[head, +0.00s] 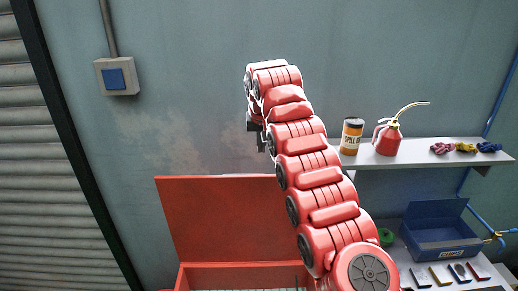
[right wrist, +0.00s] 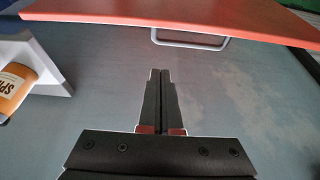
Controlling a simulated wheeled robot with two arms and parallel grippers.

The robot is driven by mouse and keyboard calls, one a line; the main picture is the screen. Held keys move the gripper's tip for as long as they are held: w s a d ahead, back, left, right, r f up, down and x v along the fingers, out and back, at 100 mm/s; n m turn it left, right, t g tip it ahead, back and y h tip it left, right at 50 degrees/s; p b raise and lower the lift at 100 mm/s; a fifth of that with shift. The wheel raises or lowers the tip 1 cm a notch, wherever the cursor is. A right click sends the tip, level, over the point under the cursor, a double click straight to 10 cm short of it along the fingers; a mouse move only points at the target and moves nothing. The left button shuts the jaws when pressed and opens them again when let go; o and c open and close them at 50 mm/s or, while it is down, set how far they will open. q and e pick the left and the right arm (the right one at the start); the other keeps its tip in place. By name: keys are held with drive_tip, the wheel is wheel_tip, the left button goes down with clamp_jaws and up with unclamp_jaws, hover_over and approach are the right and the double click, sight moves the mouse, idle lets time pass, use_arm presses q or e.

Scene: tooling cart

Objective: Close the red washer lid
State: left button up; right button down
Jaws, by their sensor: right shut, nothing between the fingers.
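The red washer lid (head: 215,220) stands raised and open at the back of the red washer (head: 230,277) in the head view. In the right wrist view the lid (right wrist: 180,12) spans the top as a red panel, with a grey bar handle (right wrist: 190,40) at its edge. My right arm reaches up past the lid's right side and covers part of it. My right gripper (head: 261,144) is mostly hidden by the arm, near the lid's top edge. In the right wrist view its fingers (right wrist: 161,75) are shut, empty and apart from the handle. My left gripper is not in view.
A shelf (head: 430,153) at right holds an orange-labelled can (head: 351,136), a red oil can (head: 388,139) and coloured bundles. Below are a blue bin (head: 437,240) and several small tools. A switch box (head: 117,76) is on the wall. Space left of the lid is clear.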

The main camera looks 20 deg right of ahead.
drive_tip(key=p+x, duration=0.1)
drive_tip(key=x, duration=0.3)
drive_tip(key=p+x, duration=0.2)
drive_tip(key=x, duration=0.2)
drive_tip(key=shift+w+f, duration=0.1)
drive_tip(key=shift+w, duration=0.2)
drive_tip(key=shift+s+d+b, duration=0.1)
drive_tip(key=shift+s+b, duration=0.05)
drive_tip(key=shift+b, duration=0.15)
drive_tip(key=s, duration=0.2)
drive_tip(key=s+a, duration=0.1)
drive_tip(key=s, duration=0.1)
drive_tip(key=shift+a, duration=0.2)
